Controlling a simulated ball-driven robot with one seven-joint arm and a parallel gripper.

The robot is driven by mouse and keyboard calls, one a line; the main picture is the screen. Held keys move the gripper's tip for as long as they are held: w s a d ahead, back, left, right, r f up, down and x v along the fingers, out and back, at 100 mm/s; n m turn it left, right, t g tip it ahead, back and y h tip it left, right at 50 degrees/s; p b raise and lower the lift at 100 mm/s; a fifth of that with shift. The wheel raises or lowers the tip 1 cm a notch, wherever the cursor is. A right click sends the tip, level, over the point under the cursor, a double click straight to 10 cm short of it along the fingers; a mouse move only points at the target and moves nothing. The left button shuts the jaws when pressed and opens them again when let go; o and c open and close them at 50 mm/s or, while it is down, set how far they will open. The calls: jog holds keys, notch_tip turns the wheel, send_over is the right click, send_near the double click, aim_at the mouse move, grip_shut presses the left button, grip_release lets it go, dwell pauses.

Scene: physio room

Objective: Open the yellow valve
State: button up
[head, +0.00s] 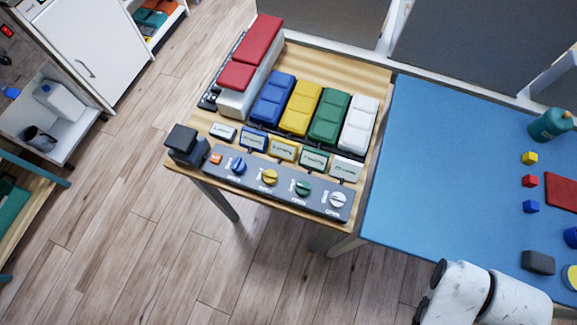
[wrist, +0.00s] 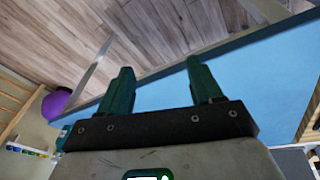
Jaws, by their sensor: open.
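The yellow valve (head: 269,177) is a round knob on a grey control panel (head: 305,197) along the front edge of the wooden table. It sits between the blue valve (head: 238,166) on its left and the green valve (head: 302,188) on its right, with a white valve (head: 338,200) farther right. My gripper (wrist: 160,80) shows in the wrist view with its two teal fingers apart and nothing between them. It faces the blue table's edge and the wood floor. In the head view the gripper itself is not visible; only my white arm shows at the lower right.
Blue, yellow, green and white pads (head: 302,108) and small label plates stand behind the panel. A dark block (head: 182,142) is at its left end. The floor (head: 130,220) in front is clear.

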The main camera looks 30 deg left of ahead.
jog(key=w+a+r+m+b, duration=0.1)
jog(key=w+a+r+m, duration=0.15)
jog(key=w+a, duration=0.65)
jog(key=w+a+r+b, duration=0.1)
jog(key=w+a+r, duration=0.1)
jog(key=a, duration=0.4)
jog(key=w+a+r, duration=0.1)
jog(key=w+a, duration=0.1)
jog(key=a, duration=0.4)
notch_tip(320, 180, up, 3)
jog(key=m+g+y+b, duration=0.2)
send_over(270, 174)
notch_tip(270, 174, down, 10)
jog(key=shift+f+p, duration=0.1)
jog(key=shift+p, duration=0.35)
jog(key=shift+c, duration=0.2)
jog(key=c, duration=1)
